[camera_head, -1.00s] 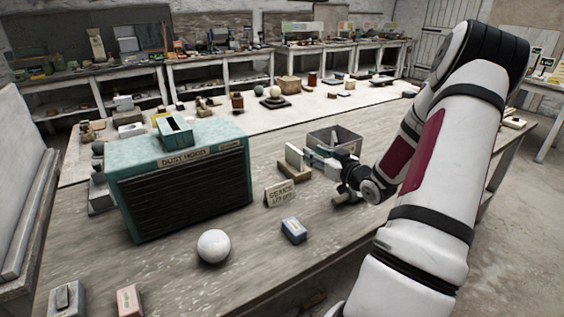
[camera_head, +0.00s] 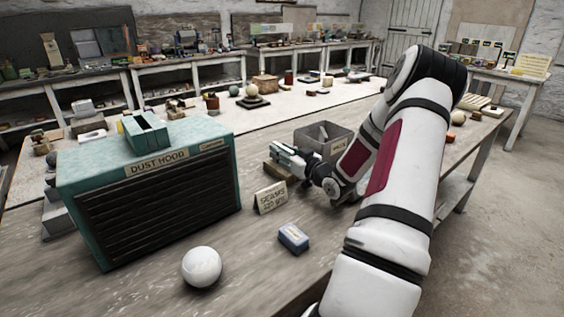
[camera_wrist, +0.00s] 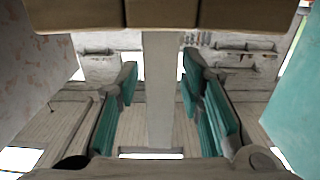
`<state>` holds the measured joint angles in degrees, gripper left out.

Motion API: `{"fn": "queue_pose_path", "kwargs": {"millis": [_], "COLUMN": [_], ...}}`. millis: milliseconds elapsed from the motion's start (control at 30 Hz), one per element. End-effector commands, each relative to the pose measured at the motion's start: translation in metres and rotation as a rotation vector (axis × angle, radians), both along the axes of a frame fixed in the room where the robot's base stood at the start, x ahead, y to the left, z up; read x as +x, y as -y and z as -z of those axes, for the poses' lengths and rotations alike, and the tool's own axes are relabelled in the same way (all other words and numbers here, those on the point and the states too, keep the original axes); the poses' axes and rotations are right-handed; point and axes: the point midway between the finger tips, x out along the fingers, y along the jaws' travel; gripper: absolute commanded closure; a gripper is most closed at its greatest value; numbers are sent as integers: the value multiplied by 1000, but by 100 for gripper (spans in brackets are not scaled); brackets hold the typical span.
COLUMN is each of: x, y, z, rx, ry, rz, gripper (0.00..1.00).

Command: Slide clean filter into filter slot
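A pale, slab-like filter (camera_wrist: 159,85) stands edge-on in the wrist view, its end at a brown wooden stand (camera_wrist: 125,12). My gripper (camera_wrist: 160,110) has teal finger pads on both sides of the filter, with a visible gap on each side. In the head view my gripper (camera_head: 283,156) is at the small wooden stand (camera_head: 274,171) and mostly hides the filter. The teal dust hood (camera_head: 218,180) stands to its left, with a raised slot housing (camera_head: 145,131) on top. The inside of the slot is hard to see.
A grey bin (camera_head: 312,148) with something pale inside stands just behind my gripper. A lettered card (camera_head: 270,197), a blue block (camera_head: 293,238) and a white sphere (camera_head: 201,266) are on the table in front. Bare tabletop lies between them.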

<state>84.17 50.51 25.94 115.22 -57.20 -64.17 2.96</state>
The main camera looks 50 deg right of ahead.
Motion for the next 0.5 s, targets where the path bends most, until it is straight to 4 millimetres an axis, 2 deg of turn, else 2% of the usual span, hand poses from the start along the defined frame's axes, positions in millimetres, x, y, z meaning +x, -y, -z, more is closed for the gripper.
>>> {"fn": "queue_pose_path", "kwargs": {"millis": [133, 400, 433, 500], "x": [15, 18, 18, 18], "y": [4, 4, 4, 4], "z": [0, 0, 0, 0], "rx": [0, 1, 1, 1], "ry": [1, 0, 0, 0], "rz": [0, 1, 1, 0], "gripper": [65, 65, 67, 83]}}
